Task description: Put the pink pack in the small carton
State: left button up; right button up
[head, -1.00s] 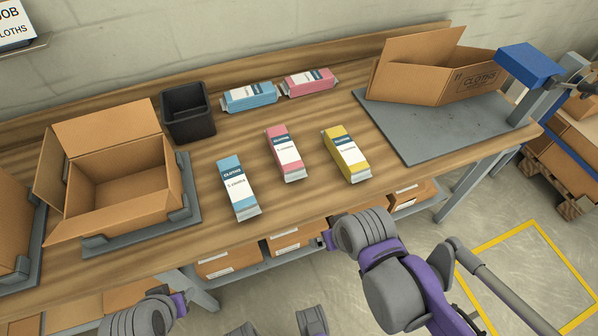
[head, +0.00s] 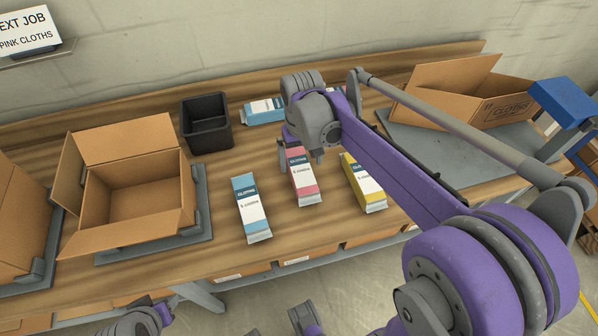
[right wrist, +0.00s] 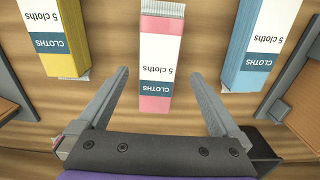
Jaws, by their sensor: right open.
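A pink pack (head: 305,188) with a white label lies on the wooden table between a blue pack and a yellow one. My right gripper (head: 318,158) is open just over its far end. In the right wrist view the pink pack (right wrist: 160,60) lies between the spread fingers (right wrist: 160,74), with a gap on each side. An open, empty carton (head: 138,195) sits in a grey holder at the left. A larger open carton (head: 455,95) tilts at the back right. Part of my left arm shows at the bottom left; its fingers cannot be made out.
A blue pack (head: 250,210) and a yellow pack (head: 368,190) flank the pink one. Another blue pack (head: 264,111) lies behind; my right arm hides the area beside it. A black bin (head: 206,128) stands near the carton. A sign (head: 25,32) reads PINK CLOTHS.

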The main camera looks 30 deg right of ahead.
aim_at(302, 172)
jog(key=shift+w+d+f+b, duration=0.1)
jog(key=shift+f+b, duration=0.1)
jog(key=shift+f, duration=1.35)
jog(key=shift+d+f+b, duration=0.1)
jog(key=shift+f+b, duration=0.05)
jog(key=shift+f, duration=1.4)
jog(key=c, duration=1.4)
notch_tip(302, 172, up, 10)
jog(key=shift+r+p, duration=0.1)
jog(key=shift+p, duration=0.6)
jog(key=shift+c, duration=0.2)
